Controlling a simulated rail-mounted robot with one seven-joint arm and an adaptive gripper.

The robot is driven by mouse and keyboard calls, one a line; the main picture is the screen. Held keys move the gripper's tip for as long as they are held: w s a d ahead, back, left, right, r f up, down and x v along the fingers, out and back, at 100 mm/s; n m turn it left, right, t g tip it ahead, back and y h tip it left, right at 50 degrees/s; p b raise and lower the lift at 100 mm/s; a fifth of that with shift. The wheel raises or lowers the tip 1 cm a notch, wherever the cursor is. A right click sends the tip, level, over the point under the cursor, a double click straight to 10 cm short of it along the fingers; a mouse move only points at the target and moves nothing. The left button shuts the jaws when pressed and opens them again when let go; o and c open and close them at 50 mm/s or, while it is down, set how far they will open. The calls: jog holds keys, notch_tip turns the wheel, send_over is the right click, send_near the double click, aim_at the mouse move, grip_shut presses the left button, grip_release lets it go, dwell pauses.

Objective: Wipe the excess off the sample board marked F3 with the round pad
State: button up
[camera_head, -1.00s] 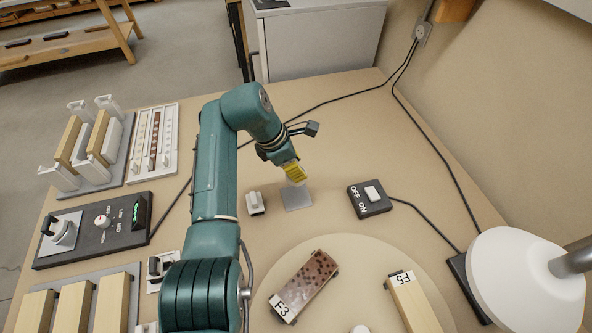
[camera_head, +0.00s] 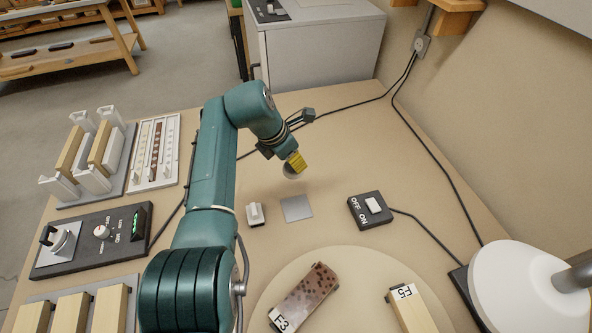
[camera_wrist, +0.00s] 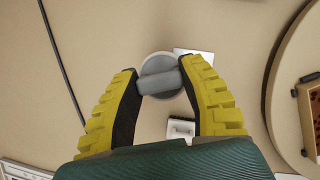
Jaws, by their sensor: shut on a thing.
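My gripper (camera_head: 297,163) is shut on the grip of the round pad (camera_head: 290,171), above the bench and behind the grey square plate (camera_head: 297,208). In the wrist view the pad (camera_wrist: 150,62) is a pale grey disc with a grey bar-shaped grip between the yellow fingers. The sample board marked F3 (camera_head: 308,295) lies tilted across the round beige disc, nearer the front. It is brown with dark spots at its far end, and its white label is at the near end. The pad is well apart from the board.
A white lamp (camera_head: 525,280) is at right. A small white block (camera_head: 255,214) stands left of the grey plate. A control box (camera_head: 95,240) is at left.

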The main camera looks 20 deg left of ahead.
jog(key=shift+w+a+r+n+p, duration=0.2)
jog(key=shift+w+n+p, duration=0.15)
jog(key=shift+n, duration=0.25)
jog(key=shift+w+f+n+y, duration=0.15)
jog(key=shift+w+n+y, duration=0.05)
jog(key=shift+n+y, duration=0.1)
jog(key=shift+p, duration=0.35)
